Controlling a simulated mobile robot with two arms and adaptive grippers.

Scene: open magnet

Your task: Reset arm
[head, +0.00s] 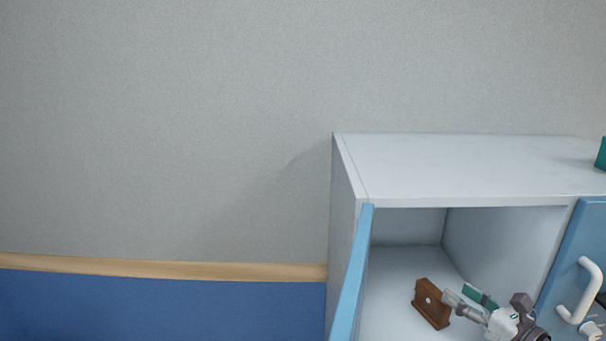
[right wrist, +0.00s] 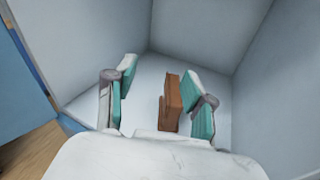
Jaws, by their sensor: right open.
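My right gripper (head: 466,300) reaches into the open left compartment of a white cabinet in the head view. Its jaws are open, and its two fingers with teal pads also show in the right wrist view (right wrist: 160,100). A brown wooden block-like object (head: 432,303) with a small light round spot stands on the compartment floor beside the fingertips. In the right wrist view the brown object (right wrist: 171,102) appears between the open fingers, nearer the right one. Whether a finger touches it, I cannot tell. My left gripper is not in view.
The cabinet (head: 450,165) has a blue door (head: 350,280) standing open at the left of the compartment. A shut blue door (head: 590,235) with a white handle (head: 582,292) is to the right. A green object (head: 601,154) sits on top at the right edge. Compartment walls surround the gripper closely.

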